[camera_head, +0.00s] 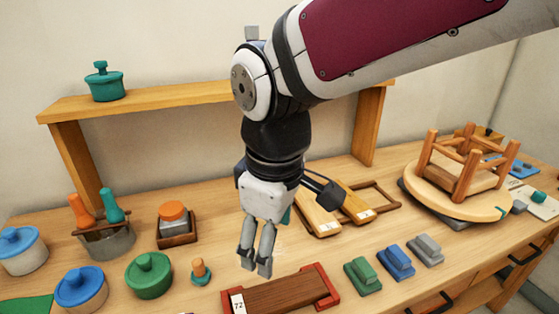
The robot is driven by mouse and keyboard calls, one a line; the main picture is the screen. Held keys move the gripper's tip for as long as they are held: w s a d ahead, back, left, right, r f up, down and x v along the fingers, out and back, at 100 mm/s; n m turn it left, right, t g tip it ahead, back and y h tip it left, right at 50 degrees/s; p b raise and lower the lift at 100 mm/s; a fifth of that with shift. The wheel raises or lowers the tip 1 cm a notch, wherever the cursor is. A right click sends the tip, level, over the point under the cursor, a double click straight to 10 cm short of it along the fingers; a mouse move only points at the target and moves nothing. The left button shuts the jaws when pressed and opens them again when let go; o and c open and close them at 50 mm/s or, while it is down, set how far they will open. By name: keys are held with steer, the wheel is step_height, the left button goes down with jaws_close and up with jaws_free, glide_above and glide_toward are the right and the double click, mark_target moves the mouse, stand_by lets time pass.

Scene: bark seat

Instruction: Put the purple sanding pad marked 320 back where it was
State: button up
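I cannot make out a purple pad or the number 320 in this view. Three block-shaped pads sit at the front right of the bench: a green one (362,277), a blue one (396,262) and a grey one (426,250). My gripper (256,266) points down over the middle of the bench, left of these pads and just behind a dark red-brown piece with red ends (285,292), whose label reads 72. Its two fingertips look close together, seen at a slant, with nothing visible between them. My arm hides part of the bench behind.
Lidded pots (148,275) and a peg (201,271) stand at the left. A sander-like block with an orange top (174,224) sits behind. A wooden shelf (150,101) spans the back.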

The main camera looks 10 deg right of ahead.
steer(key=s+d+r+m+t, duration=0.1)
steer(key=s+d+m, duration=0.4)
steer(key=d, duration=0.3)
steer(key=s+d+m+t, duration=0.1)
steer(key=s+d+m, duration=0.4)
steer(key=d+m, duration=0.2)
steer(key=shift+s+d+r, duration=0.3)
steer(key=shift+d+r, duration=0.05)
steer(key=shift+d, duration=0.45)
step_height(320, 180, up, 2)
steer(key=shift+t+p, duration=0.3)
steer(key=shift+p, duration=0.45)
steer(key=shift+c, duration=0.6)
